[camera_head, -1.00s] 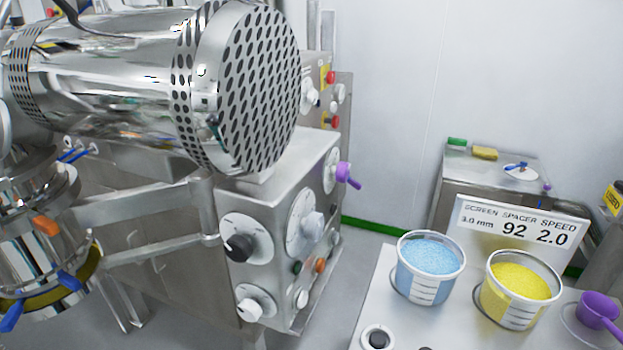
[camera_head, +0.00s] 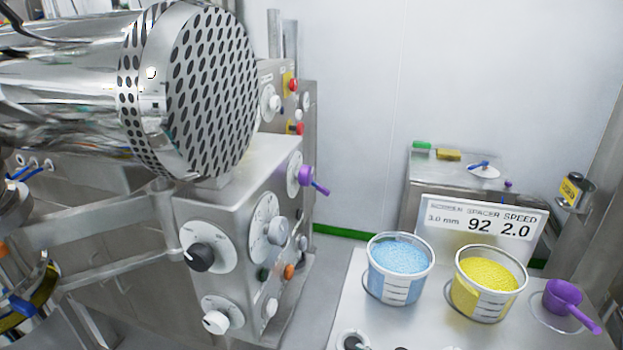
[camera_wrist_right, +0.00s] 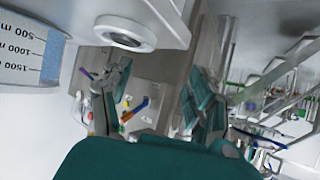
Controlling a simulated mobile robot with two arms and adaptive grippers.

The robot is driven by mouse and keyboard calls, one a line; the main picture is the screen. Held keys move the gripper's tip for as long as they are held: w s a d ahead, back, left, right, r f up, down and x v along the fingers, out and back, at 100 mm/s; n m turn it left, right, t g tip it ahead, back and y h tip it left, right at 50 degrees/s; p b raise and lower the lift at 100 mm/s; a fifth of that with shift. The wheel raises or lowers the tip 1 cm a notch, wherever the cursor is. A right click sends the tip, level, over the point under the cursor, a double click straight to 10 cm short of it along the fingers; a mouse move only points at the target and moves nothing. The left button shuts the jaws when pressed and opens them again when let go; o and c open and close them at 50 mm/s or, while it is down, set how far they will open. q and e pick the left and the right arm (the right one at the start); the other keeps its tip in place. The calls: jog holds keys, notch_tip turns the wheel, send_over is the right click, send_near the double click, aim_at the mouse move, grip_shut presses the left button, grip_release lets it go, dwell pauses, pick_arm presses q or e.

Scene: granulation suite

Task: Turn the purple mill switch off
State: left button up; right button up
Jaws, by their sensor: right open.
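The purple mill switch (camera_head: 308,178) is a knob with a lever on a round pale dial, on the upper right face of the steel control box (camera_head: 225,180). Its lever points to the right and slightly down. In the right wrist view my right gripper (camera_wrist_right: 155,103) has its two dark teal fingers apart with nothing between them. A small purple part shows beyond the left finger there, too small to identify surely. Neither gripper shows in the head view, so the gap to the switch cannot be judged there.
A large perforated steel drum (camera_head: 212,90) overhangs the control box. Other knobs, including a black one (camera_head: 201,257), share the box. At right, a table (camera_head: 350,300) holds blue (camera_head: 400,265) and yellow (camera_head: 487,282) granule tubs and a purple scoop (camera_head: 563,297).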

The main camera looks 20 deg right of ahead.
jog(key=w+r+t+y, duration=0.1)
jog(key=w+r, duration=0.2)
jog(key=w+d+r+n+t+y, duration=0.1)
jog(key=r, duration=0.1)
jog(key=shift+w+r+t+y, duration=0.25)
jog(key=shift+w+t+y, duration=0.05)
jog(key=w+d+r+n+t+y, duration=0.25)
jog(key=r+y, duration=0.25)
jog(key=r, duration=0.4)
jog(key=n+g+y, duration=0.4)
jog(key=n+y, duration=0.1)
jog(key=y, duration=0.3)
send_near(311, 178)
jog(key=p+x, duration=0.6)
jog(key=x, duration=0.3)
jog(key=shift+a+r+p, duration=0.25)
jog(key=shift+a+p, duration=0.05)
jog(key=shift+p, duration=0.05)
jog(key=shift+w, duration=0.1)
jog(key=shift+c, duration=0.2)
jog(key=c, duration=1.1)
